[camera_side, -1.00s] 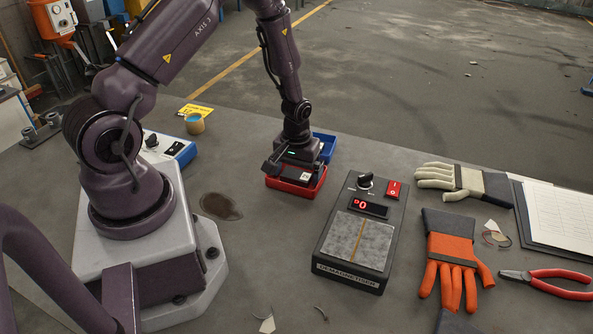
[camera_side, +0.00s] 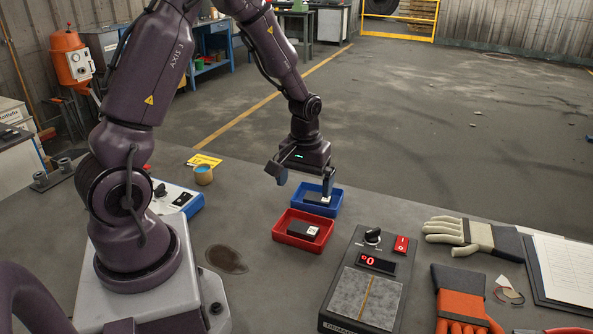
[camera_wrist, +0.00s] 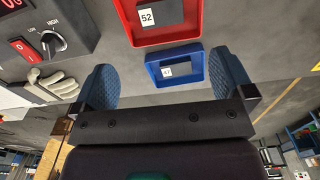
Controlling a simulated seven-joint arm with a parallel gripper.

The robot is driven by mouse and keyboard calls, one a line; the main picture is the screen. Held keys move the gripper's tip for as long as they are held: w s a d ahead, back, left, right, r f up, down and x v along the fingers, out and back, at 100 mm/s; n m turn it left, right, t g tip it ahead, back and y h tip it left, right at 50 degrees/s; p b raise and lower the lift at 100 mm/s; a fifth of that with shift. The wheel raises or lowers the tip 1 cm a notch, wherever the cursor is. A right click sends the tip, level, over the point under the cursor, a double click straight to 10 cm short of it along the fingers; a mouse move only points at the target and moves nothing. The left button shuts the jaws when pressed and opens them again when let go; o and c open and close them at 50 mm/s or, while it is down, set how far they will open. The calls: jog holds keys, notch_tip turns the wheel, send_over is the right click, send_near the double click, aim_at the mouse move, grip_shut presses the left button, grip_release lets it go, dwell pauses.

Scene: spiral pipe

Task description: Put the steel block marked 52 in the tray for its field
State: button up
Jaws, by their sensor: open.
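The steel block marked 52 (camera_side: 303,231) lies in the red tray (camera_side: 283,236). Its label also reads 52 in the wrist view (camera_wrist: 147,17). A second dark block (camera_side: 317,198) with a white label lies in the blue tray (camera_side: 335,210), right behind the red one; its number is too small to read surely. My gripper (camera_side: 304,178) is open and empty, raised above the trays with its fingers apart. In the wrist view both fingers (camera_wrist: 165,82) show wide apart, with the blue tray between and beyond them.
The demagnetizer (camera_side: 365,290), with a knob and red switch, stands right of the red tray. A pale glove (camera_side: 460,236), an orange glove (camera_side: 462,295) and a clipboard (camera_side: 570,268) lie farther right.

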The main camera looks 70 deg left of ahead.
jog(key=s+d+r+m+t, duration=0.2)
jog(key=d+r, duration=0.2)
jog(key=r, duration=0.4)
jog(key=s+d+r+m+t, duration=0.1)
jog(key=d+r+m, duration=0.1)
jog(key=d+r, duration=0.35)
jog(key=s+d+r+m+t, duration=0.2)
jog(key=s+d+r+m, duration=0.2)
jog(key=s+r, duration=0.4)
jog(key=shift+s+d+r+m+t, duration=0.25)
jog(key=shift+s+m, duration=0.25)
jog(key=shift+s, duration=0.5)
